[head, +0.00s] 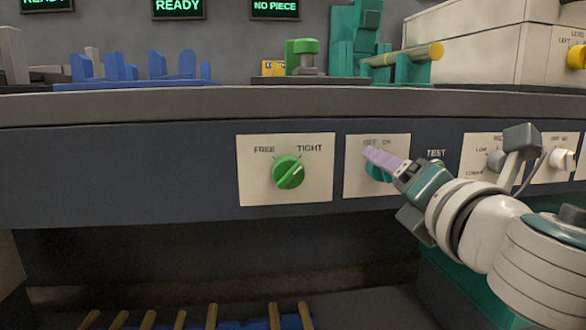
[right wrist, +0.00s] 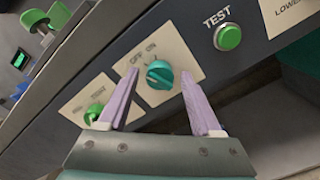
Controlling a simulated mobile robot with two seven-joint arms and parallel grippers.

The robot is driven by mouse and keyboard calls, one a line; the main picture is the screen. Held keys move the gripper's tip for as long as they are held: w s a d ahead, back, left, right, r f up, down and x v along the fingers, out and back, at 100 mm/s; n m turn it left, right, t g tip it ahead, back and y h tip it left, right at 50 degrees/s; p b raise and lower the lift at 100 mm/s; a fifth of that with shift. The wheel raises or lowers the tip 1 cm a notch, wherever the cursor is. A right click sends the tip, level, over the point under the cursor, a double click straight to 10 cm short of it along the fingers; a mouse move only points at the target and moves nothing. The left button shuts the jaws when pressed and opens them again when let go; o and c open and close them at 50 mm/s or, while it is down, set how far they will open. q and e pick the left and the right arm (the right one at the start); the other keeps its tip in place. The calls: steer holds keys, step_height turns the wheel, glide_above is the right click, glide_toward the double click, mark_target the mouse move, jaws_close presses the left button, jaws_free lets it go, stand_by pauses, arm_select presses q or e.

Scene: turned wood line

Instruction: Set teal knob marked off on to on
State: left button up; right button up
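The teal knob (head: 375,173) sits on a cream plate marked OFF and ON on the dark front panel. In the head view my right gripper (head: 370,154) partly covers it and its label. In the right wrist view the whole knob (right wrist: 159,75) shows between the two lilac fingers, which are spread apart with a gap on each side. The gripper is open and holds nothing. The knob's grip ridge appears tilted toward the OFF side, though the mark is small. My left gripper is in neither view.
A green FREE/TIGHT knob (head: 288,172) is left of the teal knob. A green TEST button (right wrist: 229,37) and a plate with a grey knob (head: 496,160) are to the right. The grey bench edge (head: 200,105) runs above the panel.

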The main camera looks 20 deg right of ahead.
jaws_close()
stand_by(0.3)
steer(key=shift+m, duration=0.4)
steer(key=m+p, duration=0.1)
steer(key=m, duration=0.7)
steer(key=shift+f, duration=0.1)
stand_by(0.5)
steer(key=shift+o, duration=0.9)
jaws_free()
